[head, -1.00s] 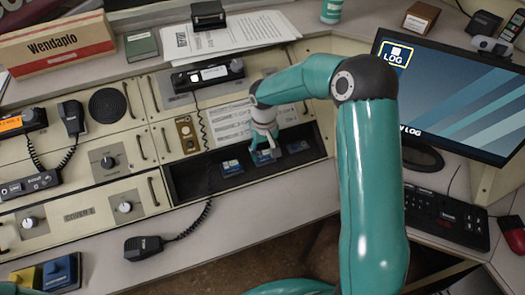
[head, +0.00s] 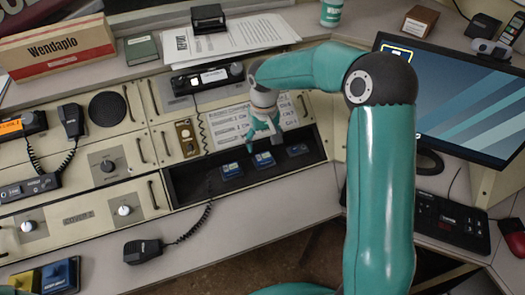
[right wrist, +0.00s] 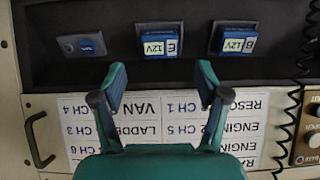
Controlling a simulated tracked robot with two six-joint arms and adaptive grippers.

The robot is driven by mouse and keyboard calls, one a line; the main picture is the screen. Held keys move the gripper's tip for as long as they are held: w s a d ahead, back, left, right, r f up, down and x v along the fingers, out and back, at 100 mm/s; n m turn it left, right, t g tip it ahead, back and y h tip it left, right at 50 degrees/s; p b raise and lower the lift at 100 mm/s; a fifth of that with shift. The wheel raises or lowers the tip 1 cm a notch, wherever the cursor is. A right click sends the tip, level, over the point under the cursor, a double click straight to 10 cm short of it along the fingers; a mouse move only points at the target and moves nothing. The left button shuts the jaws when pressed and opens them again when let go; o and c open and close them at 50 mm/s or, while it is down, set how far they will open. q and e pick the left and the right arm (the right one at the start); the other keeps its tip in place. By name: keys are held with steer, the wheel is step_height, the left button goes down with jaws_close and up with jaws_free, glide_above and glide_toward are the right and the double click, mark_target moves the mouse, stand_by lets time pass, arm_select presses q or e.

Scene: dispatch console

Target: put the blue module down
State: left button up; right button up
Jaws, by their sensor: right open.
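Two blue modules with pale labels stand side by side in the dark recessed bay (head: 195,190) of the console: a middle one (head: 263,159) and a left one (head: 231,171). The right wrist view shows the same middle module (right wrist: 160,41) and left module (right wrist: 237,40), reversed in order. A flat dark panel with a small blue part (head: 297,150) lies at the bay's right. My right gripper (head: 264,141) is open and empty, just above the middle module and apart from it; its fingers (right wrist: 162,75) show nothing between them. My left gripper is not in view.
A printed channel list (head: 228,126) is on the console face behind the bay. A radio (head: 207,78) with a coiled cord is above it. A microphone (head: 143,251) lies on the desk in front. The monitor (head: 455,100) stands right of my right arm.

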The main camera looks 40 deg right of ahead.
mark_target(263, 156)
step_height(263, 156, up, 6)
steer(key=shift+f, duration=0.1)
stand_by(0.5)
